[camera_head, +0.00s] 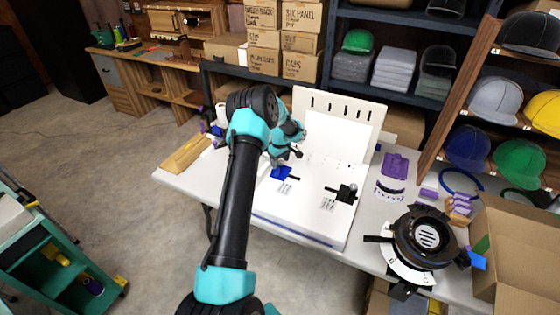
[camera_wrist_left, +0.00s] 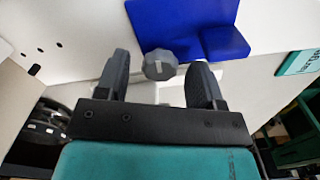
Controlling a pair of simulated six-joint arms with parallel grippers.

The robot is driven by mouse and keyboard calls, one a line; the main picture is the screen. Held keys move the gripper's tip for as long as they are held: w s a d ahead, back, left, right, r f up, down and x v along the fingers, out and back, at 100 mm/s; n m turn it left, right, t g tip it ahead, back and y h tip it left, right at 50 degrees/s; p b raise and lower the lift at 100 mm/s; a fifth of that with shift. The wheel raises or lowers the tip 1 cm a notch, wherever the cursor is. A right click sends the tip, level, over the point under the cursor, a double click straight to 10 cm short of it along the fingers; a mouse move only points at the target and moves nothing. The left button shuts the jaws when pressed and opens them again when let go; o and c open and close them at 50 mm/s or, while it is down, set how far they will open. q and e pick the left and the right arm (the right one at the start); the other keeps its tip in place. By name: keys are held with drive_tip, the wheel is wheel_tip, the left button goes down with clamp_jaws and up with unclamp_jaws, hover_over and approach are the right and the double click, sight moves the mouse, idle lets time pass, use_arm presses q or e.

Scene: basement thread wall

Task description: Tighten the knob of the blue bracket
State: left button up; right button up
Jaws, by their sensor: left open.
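The blue bracket (camera_head: 281,172) sits on the white board (camera_head: 300,205) at its left side. In the left wrist view the blue bracket (camera_wrist_left: 185,25) fills the upper middle. Its grey faceted knob (camera_wrist_left: 159,65) stands out in front of it. My left gripper (camera_head: 297,153) is at the blue bracket in the head view, and its arm hides part of the board. In the left wrist view my left gripper (camera_wrist_left: 158,72) is open, one finger on each side of the knob, with gaps between. The knob is hard to make out in the head view. My right gripper is not seen.
A black bracket (camera_head: 345,192) sits on the board to the right. A white slotted panel (camera_head: 338,118) rises behind. A black round device (camera_head: 427,237) and a cardboard box (camera_head: 525,250) are at the right. A wooden piece (camera_head: 186,154) lies at the table's left end.

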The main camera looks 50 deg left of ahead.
use_arm(q)
drive_tip(key=c, duration=0.9)
drive_tip(key=shift+c, duration=0.2)
